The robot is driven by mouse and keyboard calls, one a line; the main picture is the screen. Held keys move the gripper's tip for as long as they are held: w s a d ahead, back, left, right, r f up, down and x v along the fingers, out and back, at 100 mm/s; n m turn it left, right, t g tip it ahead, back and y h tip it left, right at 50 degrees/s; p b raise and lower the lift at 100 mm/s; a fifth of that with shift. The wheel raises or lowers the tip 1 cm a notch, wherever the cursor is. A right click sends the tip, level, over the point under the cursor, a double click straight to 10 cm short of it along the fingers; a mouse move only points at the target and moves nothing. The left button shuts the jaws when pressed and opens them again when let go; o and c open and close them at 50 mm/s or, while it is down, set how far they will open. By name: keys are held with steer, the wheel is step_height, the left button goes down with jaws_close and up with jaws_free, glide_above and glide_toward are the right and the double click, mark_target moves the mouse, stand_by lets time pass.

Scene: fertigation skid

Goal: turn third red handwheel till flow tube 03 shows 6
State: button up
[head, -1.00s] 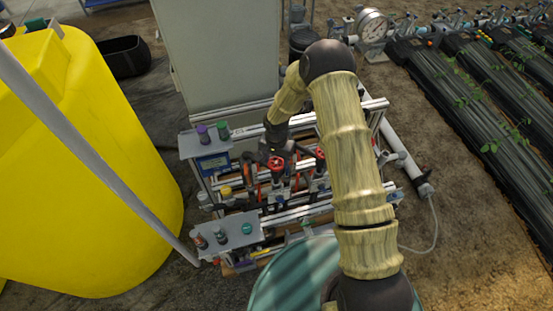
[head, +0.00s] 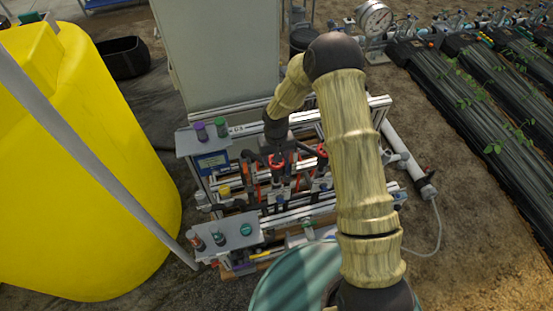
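The skid's metal rail frame (head: 238,131) stands in the middle of the head view. A red handwheel (head: 277,161) sits on it, directly below my gripper (head: 277,152). A second red handwheel (head: 321,150) is just to its right, close to my arm. My arm hides the part of the skid further right, so I cannot tell which wheel is the third. My gripper points down at the left visible wheel. Whether its fingers touch the wheel, or are open or shut, is too small to tell. I cannot make out flow tube 03 or its reading.
A yellow tank (head: 85,170) stands left, behind a slanting grey pole (head: 90,135). A grey cabinet (head: 220,50) rises behind the skid. Small bottles stand on the upper plate (head: 190,146) and lower plate (head: 238,238). A round gauge (head: 375,19) and planted beds (head: 470,110) are at right.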

steer(key=n+b, duration=0.1)
steer(key=n, duration=0.3)
steer(key=shift+n, duration=0.3)
steer(key=n, duration=0.3)
steer(key=shift+n, duration=0.3)
steer(key=n, duration=0.4)
steer(key=shift+r+n, duration=0.1)
steer(key=shift+n, duration=0.2)
steer(key=n, duration=0.4)
steer(key=o, duration=1)
